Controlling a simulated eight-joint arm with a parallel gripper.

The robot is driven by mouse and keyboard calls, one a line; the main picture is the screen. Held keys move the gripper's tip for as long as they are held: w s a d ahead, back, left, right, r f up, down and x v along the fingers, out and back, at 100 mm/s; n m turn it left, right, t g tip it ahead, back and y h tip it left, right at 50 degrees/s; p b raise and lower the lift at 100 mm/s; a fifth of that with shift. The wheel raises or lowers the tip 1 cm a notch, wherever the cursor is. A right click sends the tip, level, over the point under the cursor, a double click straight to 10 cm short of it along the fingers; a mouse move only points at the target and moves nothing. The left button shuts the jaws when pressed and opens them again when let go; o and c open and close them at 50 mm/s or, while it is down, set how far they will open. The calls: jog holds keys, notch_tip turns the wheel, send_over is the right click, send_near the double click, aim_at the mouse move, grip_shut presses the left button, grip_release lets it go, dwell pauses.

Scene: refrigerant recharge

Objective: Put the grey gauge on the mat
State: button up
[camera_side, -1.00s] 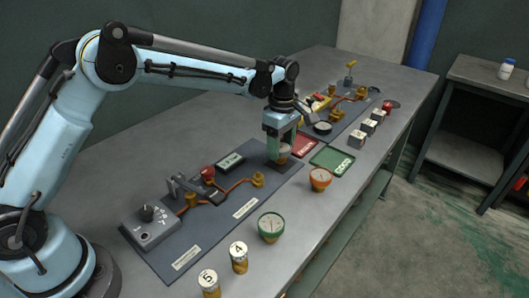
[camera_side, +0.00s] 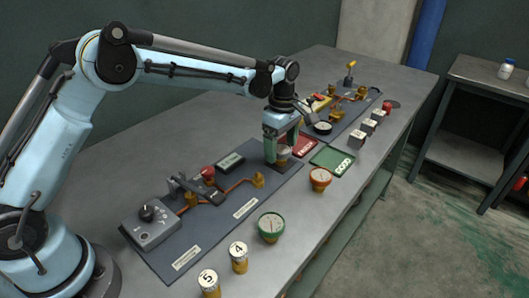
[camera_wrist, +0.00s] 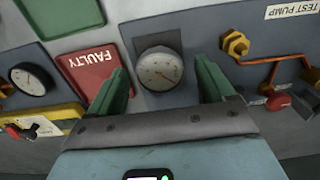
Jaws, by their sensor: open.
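The grey gauge (camera_wrist: 160,69), with a grey rim and a pale dial, is between the fingers of my gripper (camera_wrist: 165,88) in the wrist view, with room visible on both sides. My gripper is open around it. In the side view the gauge (camera_side: 284,154) is upright below my gripper (camera_side: 281,150), partly covered by the fingers. A dark square mat (camera_wrist: 140,27) shows behind the gauge in the wrist view, and the dial overlaps its edge. The gauge's foot is hidden, so I cannot tell whether it rests on the mat.
A red FAULTY tray (camera_side: 307,146) and a green GOOD tray (camera_side: 333,159) lie close by. An orange gauge (camera_side: 320,179) and a green gauge (camera_side: 271,227) stand near the front edge. The test panel with its brass fittings (camera_side: 257,180) lies to the left.

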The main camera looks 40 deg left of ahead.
aim_at(281, 148)
jog(key=s+a+r+m+t, duration=0.1)
jog(key=s+r+m, duration=0.1)
jog(key=r, duration=0.6)
jog(key=s+a+r+m+t, duration=0.1)
jog(key=s+r+m, duration=0.15)
jog(key=r, duration=0.45)
jog(key=s+a+f+m+t, duration=0.2)
jog(key=s+m, duration=0.4)
jog(key=s, duration=0.3)
jog(key=s+a+f+m+t, duration=0.2)
jog(key=s+f+m+t, duration=0.1)
jog(key=s+m, duration=0.4)
jog(key=shift+s+a+f, duration=0.25)
jog(key=shift+s, duration=0.8)
